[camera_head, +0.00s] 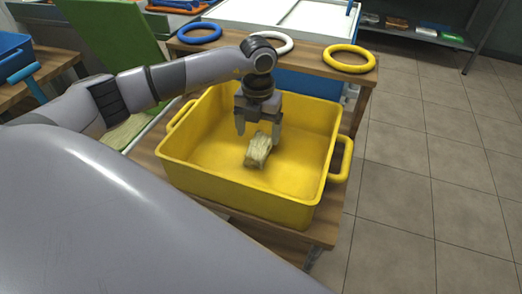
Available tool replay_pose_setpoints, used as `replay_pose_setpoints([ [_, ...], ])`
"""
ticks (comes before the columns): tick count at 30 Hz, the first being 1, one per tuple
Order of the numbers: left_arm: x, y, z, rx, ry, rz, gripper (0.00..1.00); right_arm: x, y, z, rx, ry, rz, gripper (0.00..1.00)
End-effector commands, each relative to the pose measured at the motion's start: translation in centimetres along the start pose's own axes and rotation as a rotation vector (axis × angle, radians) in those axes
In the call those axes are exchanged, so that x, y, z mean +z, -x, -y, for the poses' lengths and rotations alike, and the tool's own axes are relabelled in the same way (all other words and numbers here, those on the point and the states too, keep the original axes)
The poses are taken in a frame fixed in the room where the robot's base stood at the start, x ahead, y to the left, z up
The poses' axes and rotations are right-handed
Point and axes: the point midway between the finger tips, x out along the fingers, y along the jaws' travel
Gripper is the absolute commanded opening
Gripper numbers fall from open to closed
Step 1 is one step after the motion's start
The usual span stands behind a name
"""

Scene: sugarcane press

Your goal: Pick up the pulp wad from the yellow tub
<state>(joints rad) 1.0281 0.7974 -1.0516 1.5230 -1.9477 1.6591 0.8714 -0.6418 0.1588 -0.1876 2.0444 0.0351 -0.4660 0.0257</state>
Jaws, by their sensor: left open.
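The yellow tub (213,178) stands on a wooden table, with a handle at its left and right ends. The pale, fibrous pulp wad (258,151) lies inside it, near the middle of the floor. My left gripper (258,132) reaches down into the tub with its two fingers apart. The fingertips are just above and behind the wad in the picture. I cannot tell whether the right finger touches the wad. My right gripper is not in view.
Blue (199,33), white (268,43) and yellow (349,59) rings lie on a wooden surface behind the tub. A green panel (112,45) stands at the left. The tub's walls surround the gripper. Tiled floor (425,175) is clear at the right.

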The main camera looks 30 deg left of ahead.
Motion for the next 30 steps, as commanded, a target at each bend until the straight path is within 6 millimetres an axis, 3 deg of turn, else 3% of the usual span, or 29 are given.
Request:
replay_pose_setpoints([
  [10, -0.7, -4.5, 0.4, -0.001, -0.001, -0.003, 0.82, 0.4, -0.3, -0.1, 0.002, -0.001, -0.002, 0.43],
  [18, -0.6, -5.0, 0.4, -0.002, -0.001, 0.0, 0.82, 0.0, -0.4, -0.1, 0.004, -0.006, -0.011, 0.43],
  [24, -0.6, -5.0, 0.4, -0.002, -0.001, 0.0, 0.23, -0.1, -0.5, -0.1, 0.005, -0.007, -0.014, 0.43],
  [30, -0.6, -4.9, 0.4, -0.002, -0.001, 0.0, 0.23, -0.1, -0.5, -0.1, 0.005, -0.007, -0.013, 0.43],
])
